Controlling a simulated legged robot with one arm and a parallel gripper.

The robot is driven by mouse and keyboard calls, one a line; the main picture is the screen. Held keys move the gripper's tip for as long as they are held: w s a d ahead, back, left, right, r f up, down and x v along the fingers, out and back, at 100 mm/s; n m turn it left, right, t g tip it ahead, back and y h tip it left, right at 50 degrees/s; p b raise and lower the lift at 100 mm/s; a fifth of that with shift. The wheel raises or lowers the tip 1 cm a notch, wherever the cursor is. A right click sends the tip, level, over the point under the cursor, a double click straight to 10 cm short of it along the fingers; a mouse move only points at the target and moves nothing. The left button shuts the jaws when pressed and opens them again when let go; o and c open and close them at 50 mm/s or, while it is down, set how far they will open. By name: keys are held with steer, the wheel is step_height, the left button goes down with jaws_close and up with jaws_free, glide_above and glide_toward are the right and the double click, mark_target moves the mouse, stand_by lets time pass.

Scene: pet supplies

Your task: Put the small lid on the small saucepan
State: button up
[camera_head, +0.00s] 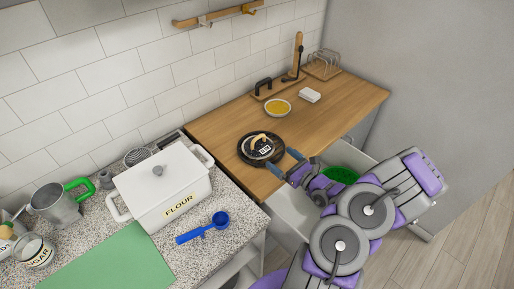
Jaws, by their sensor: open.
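A dark round piece (247,155) lies on the wooden counter, with a curved tan grip and a black-and-white label on top. I cannot tell whether it is the small lid, the small saucepan or one on the other. My gripper (282,160) is open, its two blue fingers spread at the right of this dark piece and pointing toward it. Nothing shows between the fingers. I cannot tell if a finger touches the piece. No other clear saucepan shows.
A yellow-filled bowl (278,107), a white block (309,95) and a wire rack (324,64) stand further back. A white flour bin (152,193) and blue scoop (205,229) are on the speckled counter. A green round thing (341,174) lies below, beside my arm.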

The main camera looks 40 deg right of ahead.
steer(key=b, duration=0.2)
glide_toward(259, 136)
steer(key=w, duration=0.1)
steer(key=w+a+f, duration=0.1)
steer(key=w, duration=0.2)
steer(key=shift+w+a+f, duration=0.2)
steer(key=shift+w+f, duration=0.05)
steer(key=shift+f, duration=0.1)
steer(key=shift+w+a+r, duration=0.1)
steer(key=shift+w+a, duration=0.05)
steer(key=shift+w, duration=0.2)
steer(key=w, duration=0.2)
steer(key=w+b, duration=0.1)
steer(key=w, duration=0.2)
steer(key=shift+r, duration=0.25)
steer(key=c, duration=1.1)
